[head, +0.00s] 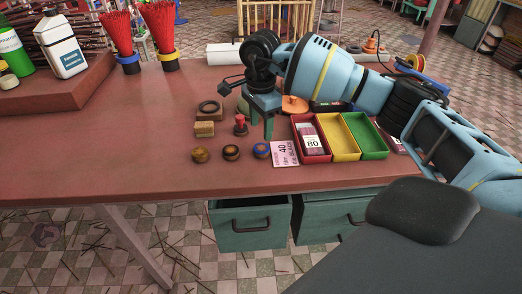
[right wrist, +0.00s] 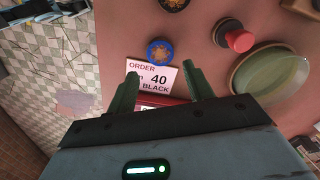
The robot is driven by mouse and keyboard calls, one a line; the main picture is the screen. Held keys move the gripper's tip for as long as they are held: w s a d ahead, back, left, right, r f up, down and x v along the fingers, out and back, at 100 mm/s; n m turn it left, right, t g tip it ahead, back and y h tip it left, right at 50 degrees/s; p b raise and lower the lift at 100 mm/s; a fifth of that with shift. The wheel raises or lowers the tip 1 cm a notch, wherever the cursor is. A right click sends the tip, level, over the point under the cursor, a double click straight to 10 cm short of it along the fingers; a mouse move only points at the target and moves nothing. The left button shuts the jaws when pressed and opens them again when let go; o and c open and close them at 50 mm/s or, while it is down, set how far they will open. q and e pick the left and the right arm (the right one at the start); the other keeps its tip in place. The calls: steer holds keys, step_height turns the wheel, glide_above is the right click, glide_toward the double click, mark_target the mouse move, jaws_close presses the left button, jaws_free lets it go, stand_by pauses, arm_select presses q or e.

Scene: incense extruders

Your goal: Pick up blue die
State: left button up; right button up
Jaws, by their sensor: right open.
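The blue die (head: 262,150) is a small round disc with a blue rim and a brown centre. It lies on the red-brown table near the front edge, left of the pink order card (head: 285,152). In the right wrist view the blue die (right wrist: 160,52) lies beyond my fingertips, with the order card (right wrist: 152,77) between them in the picture. My right gripper (head: 260,119) is open and empty, above the table and behind the die in the head view. Its fingers also show in the right wrist view (right wrist: 163,76). My left gripper is not in view.
Two similar discs, one brown (head: 200,155) and one dark-rimmed (head: 231,152), lie left of the blue die. A red-topped piece (head: 240,126) and a wooden block (head: 204,129) stand behind them. Red (head: 326,156), yellow and green trays stand right. The table's left front is clear.

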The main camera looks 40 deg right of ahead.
mark_target(261, 147)
steer(key=shift+d+f, duration=0.1)
steer(key=shift+f, duration=3.65)
steer(key=shift+c, duration=0.3)
steer(key=c, duration=0.8)
steer(key=shift+c, duration=0.2)
steer(key=shift+r, duration=0.1)
